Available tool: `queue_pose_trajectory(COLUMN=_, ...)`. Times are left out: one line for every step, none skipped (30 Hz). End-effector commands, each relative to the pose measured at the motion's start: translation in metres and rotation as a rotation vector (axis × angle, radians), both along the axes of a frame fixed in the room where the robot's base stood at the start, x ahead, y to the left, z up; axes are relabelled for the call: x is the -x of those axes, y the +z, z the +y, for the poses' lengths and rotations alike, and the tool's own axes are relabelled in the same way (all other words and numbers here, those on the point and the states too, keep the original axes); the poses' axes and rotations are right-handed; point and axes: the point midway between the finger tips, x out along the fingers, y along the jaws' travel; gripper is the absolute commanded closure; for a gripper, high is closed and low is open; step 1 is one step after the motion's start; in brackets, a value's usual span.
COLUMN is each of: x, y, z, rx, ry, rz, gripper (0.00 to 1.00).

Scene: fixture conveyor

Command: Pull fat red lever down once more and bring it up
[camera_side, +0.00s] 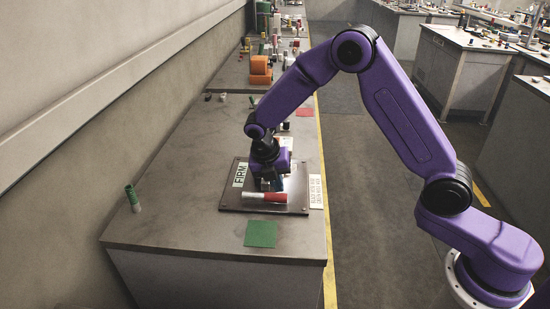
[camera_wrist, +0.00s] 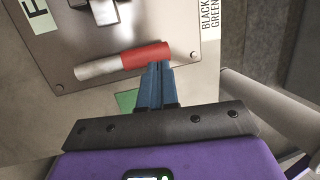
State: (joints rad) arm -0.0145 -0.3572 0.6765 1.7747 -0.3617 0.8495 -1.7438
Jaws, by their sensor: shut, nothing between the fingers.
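The fat lever has a red grip (camera_side: 275,198) and a pale cylindrical part at its left. It lies sideways near the front edge of the dark metal plate (camera_side: 232,203) on the bench. In the wrist view the red grip (camera_wrist: 146,56) spans the upper middle. My gripper (camera_wrist: 159,66) has its blue fingers together and empty, with the tips at the red grip's lower edge near its right end. I cannot tell whether they touch it. In the side view my gripper (camera_side: 272,184) is just behind the lever, over the plate, partly hidden by my wrist.
A "FIRM" label (camera_side: 240,175) is on the plate's left, and a printed label (camera_side: 316,191) sits at its right. A green square (camera_side: 261,233) lies in front. A green cylinder (camera_side: 132,197) stands at the left. Orange objects (camera_side: 260,70) stand farther back. The bench front is mostly clear.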

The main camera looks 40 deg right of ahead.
Motion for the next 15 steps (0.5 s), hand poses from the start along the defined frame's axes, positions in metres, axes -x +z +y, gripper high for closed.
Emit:
queue_pose_trajectory(x=0.001, y=0.012, z=0.003, rx=-0.003, ry=0.002, rz=-0.007, gripper=1.0)
queue_pose_trajectory(x=0.001, y=0.018, z=0.004, rx=-0.004, ry=0.003, rz=-0.009, gripper=1.0)
queue_pose_trajectory(x=0.002, y=0.027, z=0.005, rx=-0.002, ry=0.003, rz=-0.009, gripper=1.0)
queue_pose_trajectory(x=0.003, y=0.034, z=0.005, rx=-0.004, ry=0.003, rz=-0.01, gripper=1.0)
queue_pose_trajectory(x=0.005, y=0.04, z=0.006, rx=-0.003, ry=0.003, rz=-0.009, gripper=1.0)
queue_pose_trajectory(x=0.006, y=0.048, z=0.007, rx=-0.004, ry=0.003, rz=-0.01, gripper=1.0)
queue_pose_trajectory(x=0.007, y=0.054, z=0.008, rx=-0.004, ry=0.002, rz=-0.01, gripper=1.0)
queue_pose_trajectory(x=0.008, y=0.061, z=0.009, rx=-0.004, ry=0.002, rz=-0.01, gripper=1.0)
queue_pose_trajectory(x=0.009, y=0.068, z=0.01, rx=-0.005, ry=0.003, rz=-0.011, gripper=1.0)
queue_pose_trajectory(x=0.01, y=0.074, z=0.011, rx=-0.003, ry=0.004, rz=-0.01, gripper=1.0)
queue_pose_trajectory(x=0.01, y=0.079, z=0.011, rx=-0.003, ry=0.004, rz=-0.01, gripper=1.0)
queue_pose_trajectory(x=0.012, y=0.085, z=0.012, rx=-0.004, ry=0.004, rz=-0.01, gripper=1.0)
queue_pose_trajectory(x=0.013, y=0.089, z=0.013, rx=-0.004, ry=0.004, rz=-0.01, gripper=1.0)
queue_pose_trajectory(x=0.014, y=0.093, z=0.013, rx=-0.003, ry=0.003, rz=-0.008, gripper=1.0)
queue_pose_trajectory(x=0.014, y=0.098, z=0.014, rx=-0.004, ry=0.004, rz=-0.008, gripper=1.0)
